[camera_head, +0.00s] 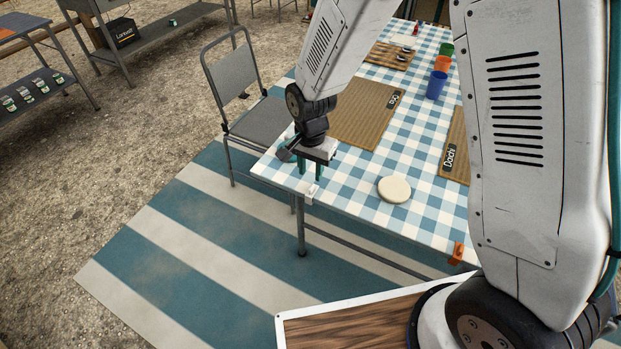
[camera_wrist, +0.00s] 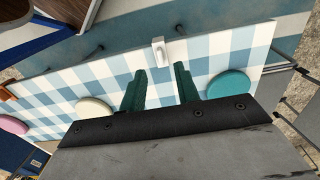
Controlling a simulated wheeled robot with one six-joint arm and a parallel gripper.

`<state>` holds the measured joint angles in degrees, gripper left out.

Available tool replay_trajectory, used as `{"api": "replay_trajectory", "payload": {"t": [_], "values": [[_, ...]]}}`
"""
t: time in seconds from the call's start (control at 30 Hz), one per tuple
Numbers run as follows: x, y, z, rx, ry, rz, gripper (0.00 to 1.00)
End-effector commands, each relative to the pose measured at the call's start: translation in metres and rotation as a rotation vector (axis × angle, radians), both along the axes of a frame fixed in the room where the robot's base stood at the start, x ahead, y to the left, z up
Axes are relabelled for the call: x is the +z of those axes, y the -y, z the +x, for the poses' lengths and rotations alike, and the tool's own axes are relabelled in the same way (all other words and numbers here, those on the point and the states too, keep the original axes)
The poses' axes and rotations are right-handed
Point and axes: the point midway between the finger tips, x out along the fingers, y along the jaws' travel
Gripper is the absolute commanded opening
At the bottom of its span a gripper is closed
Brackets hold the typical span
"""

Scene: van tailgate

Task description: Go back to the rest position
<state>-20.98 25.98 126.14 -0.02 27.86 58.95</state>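My gripper (camera_head: 310,170) hangs over the near left corner of the table with the blue and white checked cloth (camera_head: 425,195). In the wrist view its two teal fingers (camera_wrist: 162,88) stand apart with nothing between them. A white clip (camera_head: 311,191) on the table edge is close to the fingers in the head view; it also shows in the wrist view (camera_wrist: 158,50). A cream round disc (camera_head: 394,189) lies on the cloth to the right of my gripper. A teal round disc (camera_wrist: 229,84) lies on the other side of the fingers.
Woven placemats (camera_head: 362,112) with dark name tags lie on the table. Blue (camera_head: 436,85), orange (camera_head: 442,64) and green (camera_head: 447,49) cups stand farther back. A grey chair (camera_head: 245,95) stands left of the table. A pink disc (camera_wrist: 14,124) and an orange clip (camera_head: 457,252) are farther along.

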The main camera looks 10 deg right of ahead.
Motion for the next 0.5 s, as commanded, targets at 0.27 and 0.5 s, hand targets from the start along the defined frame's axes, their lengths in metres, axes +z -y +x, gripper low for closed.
{"api": "replay_trajectory", "payload": {"t": [0.27, 0.5], "values": [[0.016, 0.000, 0.000, 0.000, 0.000, 0.000, 0.32], [0.015, 0.004, -0.011, 0.116, -0.049, -0.016, 0.32]]}}
